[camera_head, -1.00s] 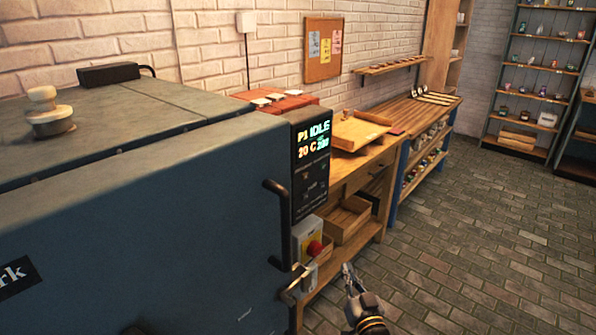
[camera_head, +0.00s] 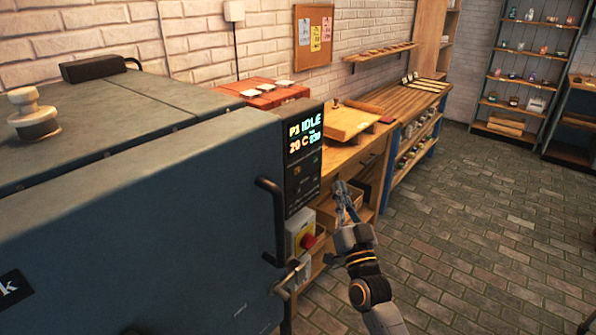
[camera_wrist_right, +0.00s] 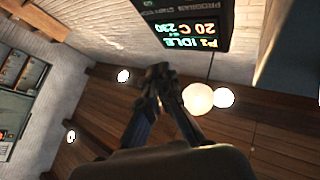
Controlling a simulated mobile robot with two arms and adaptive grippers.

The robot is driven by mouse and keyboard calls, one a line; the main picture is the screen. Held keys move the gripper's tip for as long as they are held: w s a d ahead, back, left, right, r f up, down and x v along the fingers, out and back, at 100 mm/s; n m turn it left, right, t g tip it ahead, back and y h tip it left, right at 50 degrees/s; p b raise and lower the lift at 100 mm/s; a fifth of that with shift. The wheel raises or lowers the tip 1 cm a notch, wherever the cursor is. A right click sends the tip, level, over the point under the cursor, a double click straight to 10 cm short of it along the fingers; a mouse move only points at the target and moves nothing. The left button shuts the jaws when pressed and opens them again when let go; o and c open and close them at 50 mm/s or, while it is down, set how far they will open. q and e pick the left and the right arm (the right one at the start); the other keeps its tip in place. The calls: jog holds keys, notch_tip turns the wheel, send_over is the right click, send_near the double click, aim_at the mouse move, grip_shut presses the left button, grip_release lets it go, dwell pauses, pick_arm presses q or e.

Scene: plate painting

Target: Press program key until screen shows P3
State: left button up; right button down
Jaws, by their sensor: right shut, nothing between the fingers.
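The kiln's dark control panel (camera_head: 303,178) stands at the right end of the blue kiln front. Its lit screen (camera_head: 305,130) reads P and a digit that looks like 1, IDLE, 20 C and 230; the digit is not sharp. The screen also shows upside down in the right wrist view (camera_wrist_right: 190,35), with the PROGRAM label beside it at the top edge. The small keys below the screen are too blurred to tell apart in the head view. My right gripper (camera_head: 341,188) is shut and empty, right of the panel and apart from it. My left gripper is not in view.
A black kiln handle (camera_head: 270,225) sticks out left of the panel. A yellow box with a red button (camera_head: 307,241) is below it. A wooden workbench (camera_head: 365,160) with a tray stands behind my right gripper. The brick floor at right is clear.

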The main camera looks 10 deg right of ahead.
aim_at(298, 171)
jog(key=w+a+b, duration=0.3)
jog(key=w+a, duration=0.2)
jog(key=w, duration=0.2)
jog(key=shift+a, duration=0.25)
jog(key=shift+w, duration=0.1)
dwell(1.4)
jog(key=shift+w+a, duration=0.2)
jog(key=shift+a, duration=0.05)
jog(key=shift+w+a+b, duration=0.2)
jog(key=shift+w+b, duration=0.1)
dwell(0.7)
jog(key=shift+s, duration=0.1)
jog(key=shift+s+d+p, duration=0.45)
jog(key=shift+s+d, duration=0.05)
jog(key=shift+s, duration=0.05)
dwell(0.6)
jog(key=shift+w+a, duration=0.3)
jog(key=shift+w, duration=0.05)
